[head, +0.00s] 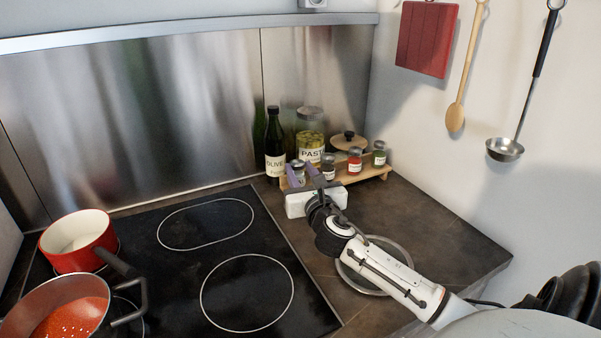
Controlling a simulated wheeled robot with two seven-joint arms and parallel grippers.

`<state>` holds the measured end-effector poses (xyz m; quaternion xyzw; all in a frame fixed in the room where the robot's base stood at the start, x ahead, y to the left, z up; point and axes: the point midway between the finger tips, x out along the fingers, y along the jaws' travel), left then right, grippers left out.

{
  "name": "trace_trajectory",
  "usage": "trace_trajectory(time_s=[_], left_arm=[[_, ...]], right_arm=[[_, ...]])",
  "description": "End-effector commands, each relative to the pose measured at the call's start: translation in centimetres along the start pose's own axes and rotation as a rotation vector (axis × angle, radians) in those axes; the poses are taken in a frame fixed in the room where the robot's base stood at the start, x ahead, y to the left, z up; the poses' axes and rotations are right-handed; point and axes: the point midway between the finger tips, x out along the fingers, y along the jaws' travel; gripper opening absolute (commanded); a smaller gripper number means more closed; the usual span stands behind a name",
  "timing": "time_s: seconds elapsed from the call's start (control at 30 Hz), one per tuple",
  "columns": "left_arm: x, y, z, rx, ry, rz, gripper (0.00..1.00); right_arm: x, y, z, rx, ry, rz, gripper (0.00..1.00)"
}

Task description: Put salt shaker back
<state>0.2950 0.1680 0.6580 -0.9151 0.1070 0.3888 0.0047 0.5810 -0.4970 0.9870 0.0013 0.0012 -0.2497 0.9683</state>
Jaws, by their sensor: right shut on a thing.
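My right gripper (304,172) reaches from the lower right to the back of the counter, at the left end of a small wooden rack (372,173). Its purple fingers are shut on a small glass shaker with a grey cap, which looks like the salt shaker (298,173). The shaker is upright and partly hidden by the fingers and hand. I cannot tell whether its base touches the rack. Several similar jars stand along the rack: a dark one (328,168), a red one (355,161) and a green one (379,155). My left gripper is out of view.
An olive oil bottle (274,150), a pasta jar (310,142) and a lidded pot (348,141) stand behind the rack. The black cooktop (205,265) holds a red saucepan (78,240) and a pot of red sauce (60,310). A round lid or dish (392,245) lies under my right arm.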

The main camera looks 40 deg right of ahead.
Motion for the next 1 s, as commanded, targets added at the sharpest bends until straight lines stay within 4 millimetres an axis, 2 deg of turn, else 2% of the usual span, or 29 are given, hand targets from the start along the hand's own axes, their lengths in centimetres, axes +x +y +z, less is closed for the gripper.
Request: trace_trajectory(time_s=[0.1, 0.13, 0.23, 0.63, 0.77, 1.0], left_arm=[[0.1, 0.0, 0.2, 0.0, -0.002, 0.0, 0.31], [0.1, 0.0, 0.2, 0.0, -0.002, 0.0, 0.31], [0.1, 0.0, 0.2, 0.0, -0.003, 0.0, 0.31], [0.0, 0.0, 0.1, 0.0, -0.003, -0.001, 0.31], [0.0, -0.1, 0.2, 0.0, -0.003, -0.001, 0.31], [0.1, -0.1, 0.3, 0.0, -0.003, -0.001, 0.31]], right_arm=[[0.0, 0.0, -0.3, -0.001, -0.001, 0.0, 0.07], [0.0, 0.0, -0.3, -0.001, 0.0, 0.0, 0.33], [0.0, 0.0, -0.3, 0.0, 0.0, 0.0, 0.5], [-0.4, 0.0, 0.0, -0.001, 0.001, 0.001, 0.5], [-2.5, 0.0, -0.1, -0.002, 0.002, 0.002, 0.5], [-7.8, 0.1, -0.2, 0.0, 0.003, 0.003, 0.5]])
